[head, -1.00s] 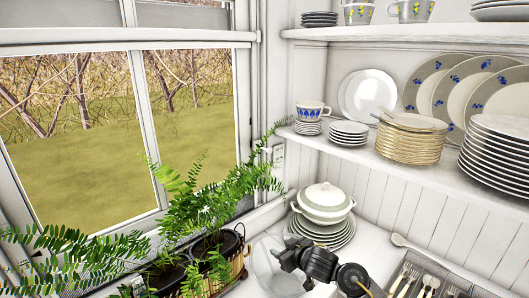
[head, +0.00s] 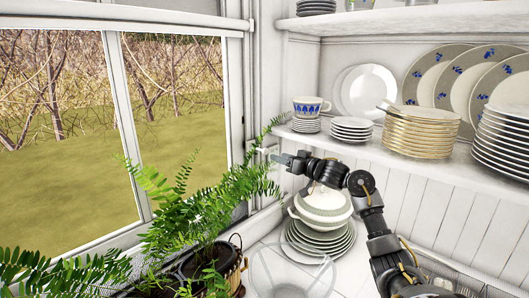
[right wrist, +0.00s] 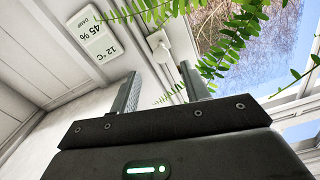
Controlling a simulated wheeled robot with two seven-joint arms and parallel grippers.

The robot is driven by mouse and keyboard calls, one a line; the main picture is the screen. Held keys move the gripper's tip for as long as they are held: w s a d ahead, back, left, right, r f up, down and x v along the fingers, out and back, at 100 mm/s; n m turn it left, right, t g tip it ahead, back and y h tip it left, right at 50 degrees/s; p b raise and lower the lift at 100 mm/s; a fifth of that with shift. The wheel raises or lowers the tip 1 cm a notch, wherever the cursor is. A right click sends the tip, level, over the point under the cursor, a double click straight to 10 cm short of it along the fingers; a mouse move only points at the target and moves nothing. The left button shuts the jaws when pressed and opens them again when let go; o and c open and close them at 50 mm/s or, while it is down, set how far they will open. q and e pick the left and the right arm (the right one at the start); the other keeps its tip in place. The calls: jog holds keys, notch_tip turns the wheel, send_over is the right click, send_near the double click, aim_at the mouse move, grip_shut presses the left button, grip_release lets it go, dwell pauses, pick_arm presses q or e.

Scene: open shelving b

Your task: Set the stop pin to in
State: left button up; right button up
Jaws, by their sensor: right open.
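A small white fitting with a projecting pin (right wrist: 160,45), which looks like the stop pin, is on the white window frame in the right wrist view. It lies just beyond and between my right gripper's fingertips (right wrist: 159,72), apart from them as far as I can see. I cannot tell whether the pin is in or out. In the head view my right gripper (head: 277,157) reaches left to the window frame's edge, beside the fern tips. Its two fingers are apart with nothing between them. My left gripper is not in view.
A white display unit (right wrist: 98,38) hangs near the fitting. Fern fronds (head: 190,205) crowd the sill and overhang the gripper's right side in the wrist view. Below the arm stand a lidded tureen (head: 322,205) on plates and a clear glass bowl (head: 290,268). Shelf cups (head: 308,108) and plates are close above.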

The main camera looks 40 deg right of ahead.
aim_at(267, 152)
jog(key=w, duration=0.1)
jog(key=w+p, duration=0.1)
jog(key=w, duration=0.1)
jog(key=w+p, duration=0.1)
jog(key=shift+w+a+r, duration=0.25)
jog(key=shift+w+r, duration=0.1)
jog(key=shift+r, duration=0.05)
jog(key=w, duration=0.3)
jog(key=shift+w+a+f+p, duration=0.1)
jog(key=shift+f+p, duration=0.15)
jog(key=shift+p, duration=0.15)
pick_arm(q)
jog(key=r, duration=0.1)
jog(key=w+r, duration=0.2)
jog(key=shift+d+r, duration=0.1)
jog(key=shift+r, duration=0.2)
pick_arm(e)
jog(key=shift+w, duration=0.2)
jog(key=shift+c, duration=0.5)
grip_shut()
